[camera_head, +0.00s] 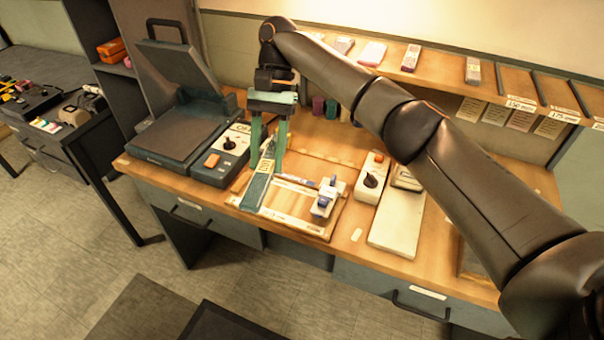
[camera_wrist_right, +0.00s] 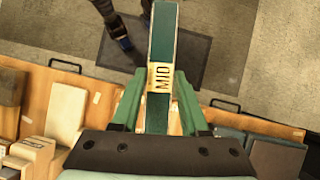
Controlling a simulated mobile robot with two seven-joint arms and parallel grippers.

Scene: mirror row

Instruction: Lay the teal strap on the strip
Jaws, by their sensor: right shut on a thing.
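My right gripper (camera_head: 266,168) is shut on the teal strap (camera_head: 256,192), above the left side of a wooden board on the bench. In the right wrist view the strap (camera_wrist_right: 160,40) is a long, straight dark-teal piece with a yellow label reading M10, held between the green fingers (camera_wrist_right: 157,118). It points away from the gripper. The wooden board (camera_head: 300,222) has pale strips along its edges; I cannot tell which one is the task's strip. I cannot tell whether the strap touches the board. My left gripper is not in view.
A blue-topped white block (camera_head: 327,198) stands at the board's right. A dark press with a raised lid (camera_head: 178,130) is to the left. A white switch box (camera_head: 371,178) and a pale slab (camera_head: 397,225) are to the right. A shelf (camera_head: 440,82) runs behind.

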